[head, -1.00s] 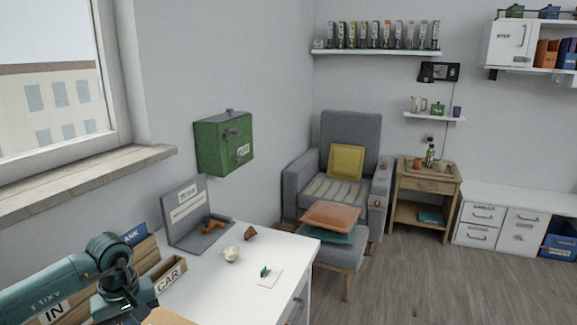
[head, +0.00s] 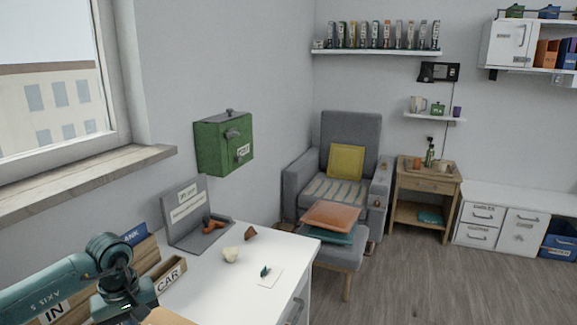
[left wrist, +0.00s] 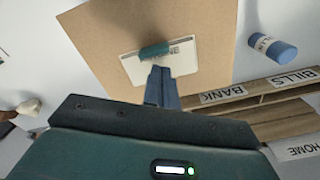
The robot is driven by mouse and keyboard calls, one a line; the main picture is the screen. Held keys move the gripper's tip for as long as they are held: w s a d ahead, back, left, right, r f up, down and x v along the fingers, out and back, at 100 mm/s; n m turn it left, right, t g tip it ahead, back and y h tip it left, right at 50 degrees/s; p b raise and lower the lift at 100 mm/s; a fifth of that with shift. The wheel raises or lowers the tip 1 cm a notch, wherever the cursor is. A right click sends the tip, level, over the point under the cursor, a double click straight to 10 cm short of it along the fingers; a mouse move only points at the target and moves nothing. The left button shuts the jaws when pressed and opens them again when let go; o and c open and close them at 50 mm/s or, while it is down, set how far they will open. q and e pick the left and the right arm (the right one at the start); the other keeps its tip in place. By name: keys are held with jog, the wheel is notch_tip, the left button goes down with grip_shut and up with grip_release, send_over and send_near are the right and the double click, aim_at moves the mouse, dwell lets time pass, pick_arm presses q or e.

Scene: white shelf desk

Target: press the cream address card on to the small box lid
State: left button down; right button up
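The cream address card (left wrist: 180,61) lies flat on the brown box lid (left wrist: 108,55) in the left wrist view, with a teal tab (left wrist: 155,50) standing on it. Some dark lettering on the card is partly hidden by the tab. My left gripper (left wrist: 160,70) has its fingers together, with the tips over the card's near edge beside the tab. I cannot tell whether they touch the card. In the head view my left gripper (head: 136,314) is at the bottom left, above a brown corner of the lid (head: 170,317). My right gripper is in neither view.
A wooden sorter with labelled slots (left wrist: 262,92) stands close to the lid. A blue cylinder (left wrist: 275,48) lies beside it.

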pick_arm(q)
jog(key=shift+f+b, duration=0.65)
jog(key=shift+f, duration=0.05)
dwell(0.6)
dwell(0.6)
jog(key=shift+r+p, duration=0.65)
jog(key=shift+r, duration=0.25)
notch_tip(320, 180, up, 6)
jog(key=p, duration=0.3)
jog(key=shift+r, duration=0.15)
